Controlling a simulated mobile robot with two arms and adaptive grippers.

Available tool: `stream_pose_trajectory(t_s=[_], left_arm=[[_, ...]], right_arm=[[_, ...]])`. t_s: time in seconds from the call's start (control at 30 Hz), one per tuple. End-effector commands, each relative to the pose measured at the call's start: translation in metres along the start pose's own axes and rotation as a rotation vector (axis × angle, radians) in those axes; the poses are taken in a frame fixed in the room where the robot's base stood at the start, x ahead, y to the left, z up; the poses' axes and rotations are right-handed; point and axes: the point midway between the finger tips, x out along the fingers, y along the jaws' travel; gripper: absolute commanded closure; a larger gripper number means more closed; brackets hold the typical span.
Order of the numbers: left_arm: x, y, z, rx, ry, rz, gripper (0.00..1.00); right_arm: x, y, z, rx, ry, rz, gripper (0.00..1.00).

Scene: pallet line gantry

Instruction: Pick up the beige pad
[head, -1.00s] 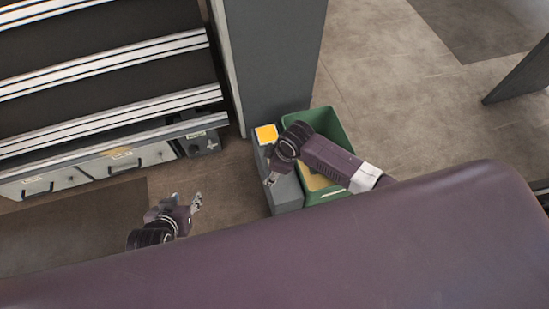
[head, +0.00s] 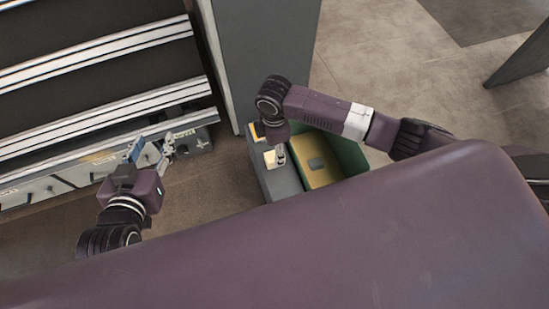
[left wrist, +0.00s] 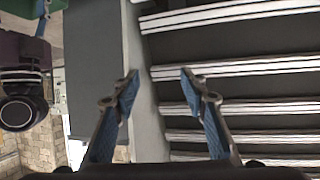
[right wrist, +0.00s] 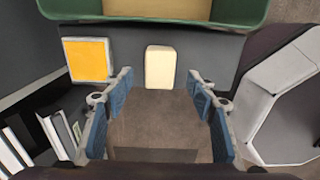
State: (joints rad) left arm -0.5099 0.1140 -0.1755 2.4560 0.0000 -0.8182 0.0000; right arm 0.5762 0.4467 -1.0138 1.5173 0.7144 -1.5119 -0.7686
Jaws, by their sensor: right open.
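The beige pad (right wrist: 160,66) is a small pale block on the grey box. In the right wrist view it lies just beyond and between the fingertips. In the head view the pad (head: 269,159) shows beside my right gripper, which partly covers that spot. My right gripper (right wrist: 160,82) is open and empty, above the box and pointing down at it. My left gripper (head: 151,150) is open and empty near the drawer fronts at left. The left wrist view also shows this gripper (left wrist: 160,84) open, with nothing between its fingers.
A yellow-orange square with a pale border (right wrist: 88,58) lies on the same grey box (head: 282,182). A grey pillar (head: 262,60) rises behind. Silver-edged shelves (head: 100,115) stand at left.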

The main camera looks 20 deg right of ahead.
Motion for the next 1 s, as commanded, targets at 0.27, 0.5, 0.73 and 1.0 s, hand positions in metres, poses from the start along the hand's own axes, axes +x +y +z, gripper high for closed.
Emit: stream_pose_trajectory(t_s=[0.27, 0.5, 0.73, 1.0], left_arm=[[0.003, 0.005, -0.042, 0.0, 0.187, 0.011, 0.6], [-0.005, 0.011, -0.088, -0.003, 0.398, 0.024, 0.6], [-0.022, 0.016, -0.126, -0.006, 0.585, 0.035, 0.6], [-0.033, 0.018, -0.144, -0.009, 0.676, 0.04, 0.6]], right_arm=[[0.016, 0.0, 0.0, 0.0, 0.001, 0.0, 0.48], [0.031, 0.0, 0.001, 0.001, 0.0, -0.001, 0.48], [0.046, 0.0, 0.001, 0.0, 0.0, 0.0, 0.48], [0.052, 0.0, 0.001, 0.0, 0.0, 0.0, 0.48]])
